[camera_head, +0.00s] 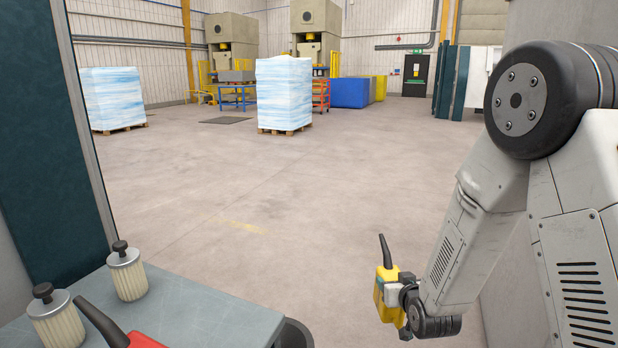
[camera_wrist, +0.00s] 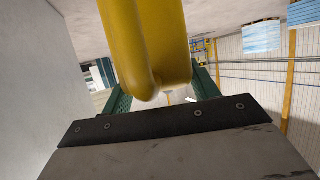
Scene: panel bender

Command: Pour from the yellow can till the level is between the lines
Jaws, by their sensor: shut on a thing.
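The yellow can (camera_head: 378,293) has a dark curved spout that points up and slightly left in the head view. My gripper (camera_head: 391,291) is shut on the can and holds it in the air over the floor, to the right of the bench. In the wrist view the can's yellow body (camera_wrist: 150,45) fills the top middle, between the green fingers of my gripper (camera_wrist: 160,88). The can looks roughly upright in the head view. No level lines show in either view.
A grey bench (camera_head: 205,312) at the lower left bears two ribbed cylinders with black knobs (camera_head: 127,272) and a red can with a dark spout (camera_head: 143,340). A dark round bin (camera_head: 297,334) stands beside it. Wrapped pallets (camera_head: 284,94) stand far off. The floor between is clear.

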